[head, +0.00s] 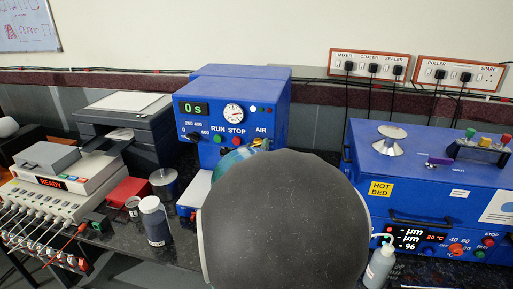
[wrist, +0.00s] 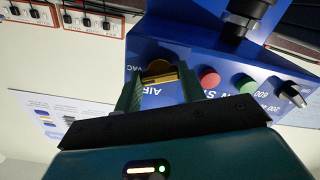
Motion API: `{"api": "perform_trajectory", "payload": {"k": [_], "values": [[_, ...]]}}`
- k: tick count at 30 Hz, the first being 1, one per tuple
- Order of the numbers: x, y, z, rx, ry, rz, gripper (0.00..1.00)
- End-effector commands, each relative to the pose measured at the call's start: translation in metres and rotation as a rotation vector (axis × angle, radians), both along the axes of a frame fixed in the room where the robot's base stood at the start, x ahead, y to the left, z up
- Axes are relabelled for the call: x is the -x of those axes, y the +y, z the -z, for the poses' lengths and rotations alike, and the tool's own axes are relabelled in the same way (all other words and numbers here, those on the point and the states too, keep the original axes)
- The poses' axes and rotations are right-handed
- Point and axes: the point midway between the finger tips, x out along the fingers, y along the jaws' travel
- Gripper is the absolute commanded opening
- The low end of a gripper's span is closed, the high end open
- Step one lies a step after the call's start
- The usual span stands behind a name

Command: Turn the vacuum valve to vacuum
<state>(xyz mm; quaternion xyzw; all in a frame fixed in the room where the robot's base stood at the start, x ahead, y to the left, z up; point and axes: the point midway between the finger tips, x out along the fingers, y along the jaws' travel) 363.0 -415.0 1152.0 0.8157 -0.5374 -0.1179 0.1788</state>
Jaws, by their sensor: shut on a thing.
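The vacuum valve (wrist: 159,70) is a small brass-coloured knob on the blue machine's front panel in the wrist view, which shows the panel upside down. It sits beside the AIR label, with the VAC label at its left in the picture. My gripper (wrist: 159,84) is shut on the valve, with a green finger on each side. Which label the knob points to I cannot tell. In the head view the blue machine (head: 218,92) stands at the back centre, and my dark arm link hides most of the gripper and the valve.
Red STOP (wrist: 209,79) and green RUN (wrist: 244,84) buttons and a black selector knob (wrist: 290,96) lie right of my gripper in the wrist view. A blue hot bed machine (head: 455,205) stands right.

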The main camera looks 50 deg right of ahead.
Motion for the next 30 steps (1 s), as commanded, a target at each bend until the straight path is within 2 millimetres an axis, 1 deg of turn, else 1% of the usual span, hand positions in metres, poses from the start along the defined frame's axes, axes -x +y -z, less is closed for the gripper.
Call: {"api": "perform_trajectory", "payload": {"k": [1, 2, 3, 8, 11, 24, 30], "values": [[-0.0004, 0.0002, 0.0001, 0.000, 0.000, -0.001, 0.24], [-0.0004, 0.0001, 0.0002, 0.000, 0.000, -0.001, 0.19], [-0.0004, 0.0000, 0.0002, 0.000, 0.000, -0.001, 0.17], [-0.0008, -0.0005, 0.0003, -0.007, -0.014, -0.002, 0.17], [-0.0016, -0.0003, 0.0003, -0.024, -0.056, -0.003, 0.17], [-0.0016, -0.0009, 0.0002, -0.161, -0.373, -0.003, 0.17], [-0.0008, -0.0016, 0.0001, -0.178, -0.413, -0.001, 0.17]]}}
